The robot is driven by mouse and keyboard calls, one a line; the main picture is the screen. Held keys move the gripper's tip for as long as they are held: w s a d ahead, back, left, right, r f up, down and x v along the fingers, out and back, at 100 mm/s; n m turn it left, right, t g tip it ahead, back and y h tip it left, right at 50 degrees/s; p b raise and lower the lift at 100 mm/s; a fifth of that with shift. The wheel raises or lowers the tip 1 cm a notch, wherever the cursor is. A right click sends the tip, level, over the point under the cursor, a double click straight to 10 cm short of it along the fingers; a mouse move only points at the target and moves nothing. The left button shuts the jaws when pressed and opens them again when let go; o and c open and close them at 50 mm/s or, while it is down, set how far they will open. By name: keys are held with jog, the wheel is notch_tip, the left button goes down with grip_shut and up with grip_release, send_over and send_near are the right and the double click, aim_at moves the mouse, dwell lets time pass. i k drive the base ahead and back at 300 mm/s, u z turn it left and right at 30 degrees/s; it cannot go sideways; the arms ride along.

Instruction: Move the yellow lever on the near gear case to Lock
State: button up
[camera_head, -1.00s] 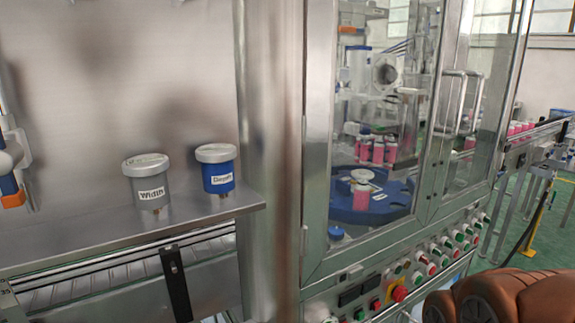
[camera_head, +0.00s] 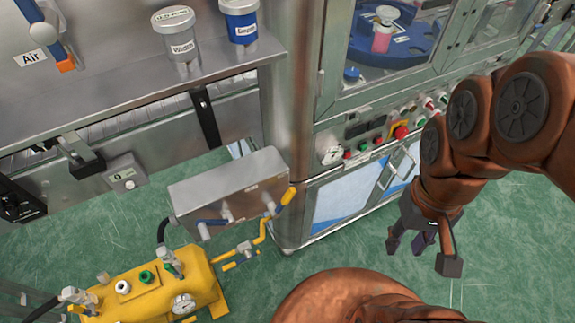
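A grey metal box (camera_head: 232,188), which looks like the near gear case, is at the middle of the head view. A short yellow lever (camera_head: 288,196) is at its right front corner, tilted up to the right. A blue-handled lever (camera_head: 212,222) is on its front left. Any Lock marking is too small to read. My gripper (camera_head: 421,246) hangs over the green floor to the right of the box, well apart from the lever. Its dark fingers are spread and nothing shows between them.
A steel cabinet with a button panel (camera_head: 375,140) stands behind my arm. Grey and blue canisters (camera_head: 178,38) sit on the shelf. Green floor is clear around my gripper.

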aim_at(275, 211)
jog(key=u, duration=1.7)
jog(key=k, duration=0.45)
jog(key=u, duration=0.1)
